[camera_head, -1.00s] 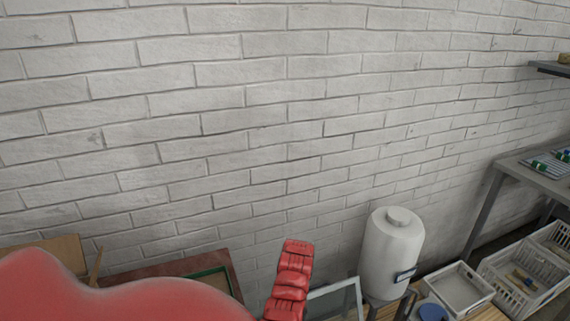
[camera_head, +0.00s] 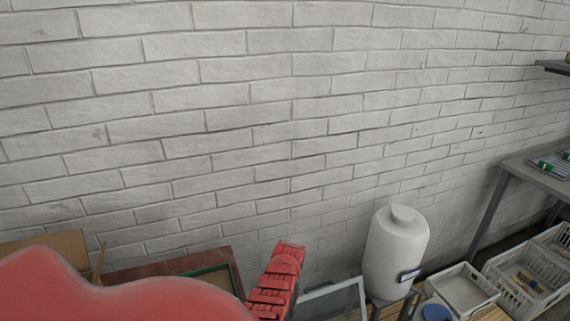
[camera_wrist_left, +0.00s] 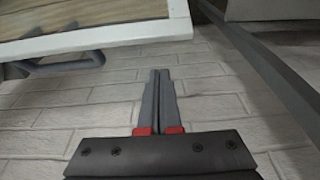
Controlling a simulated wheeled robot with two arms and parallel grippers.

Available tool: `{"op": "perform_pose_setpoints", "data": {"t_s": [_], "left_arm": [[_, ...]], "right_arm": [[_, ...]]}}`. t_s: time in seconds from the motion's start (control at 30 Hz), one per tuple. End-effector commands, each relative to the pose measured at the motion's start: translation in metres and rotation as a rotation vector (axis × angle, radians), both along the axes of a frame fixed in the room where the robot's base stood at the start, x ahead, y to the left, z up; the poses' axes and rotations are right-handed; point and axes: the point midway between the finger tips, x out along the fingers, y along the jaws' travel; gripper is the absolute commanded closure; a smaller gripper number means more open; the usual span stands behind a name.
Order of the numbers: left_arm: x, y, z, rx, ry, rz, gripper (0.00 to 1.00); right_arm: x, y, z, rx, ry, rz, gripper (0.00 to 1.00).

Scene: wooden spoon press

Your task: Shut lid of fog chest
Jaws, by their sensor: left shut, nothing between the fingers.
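In the left wrist view, a pale-framed panel (camera_wrist_left: 110,40) with a wood-toned face and a dark bar handle (camera_wrist_left: 62,64) below its edge fills the upper left; I cannot tell for sure whether it is the fog chest's lid. In the head view, a pale-framed pane (camera_head: 335,301) stands at the bottom, partly cut off. The chest's body is not clearly seen. My right gripper is out of view.
A white brick wall (camera_head: 250,130) fills the background. A white tank (camera_head: 396,252) stands right of the pane, with a pale tray (camera_head: 463,291) and baskets (camera_head: 525,282) further right. A green-edged frame (camera_head: 222,271) is at lower left. My red arm hides much of the lower left.

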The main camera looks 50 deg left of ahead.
Motion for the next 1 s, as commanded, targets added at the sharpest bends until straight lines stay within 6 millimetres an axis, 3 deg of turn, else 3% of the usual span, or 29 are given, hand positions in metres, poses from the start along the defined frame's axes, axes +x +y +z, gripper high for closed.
{"op": "perform_pose_setpoints", "data": {"t_s": [0.37, 1.0], "left_arm": [[0.001, 0.004, -0.022, 0.000, 0.001, -0.001, 1.00], [-0.008, -0.027, -0.007, -0.001, 0.001, -0.004, 1.00]], "right_arm": [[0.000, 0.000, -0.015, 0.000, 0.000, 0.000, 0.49], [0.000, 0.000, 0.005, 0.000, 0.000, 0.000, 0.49]]}}
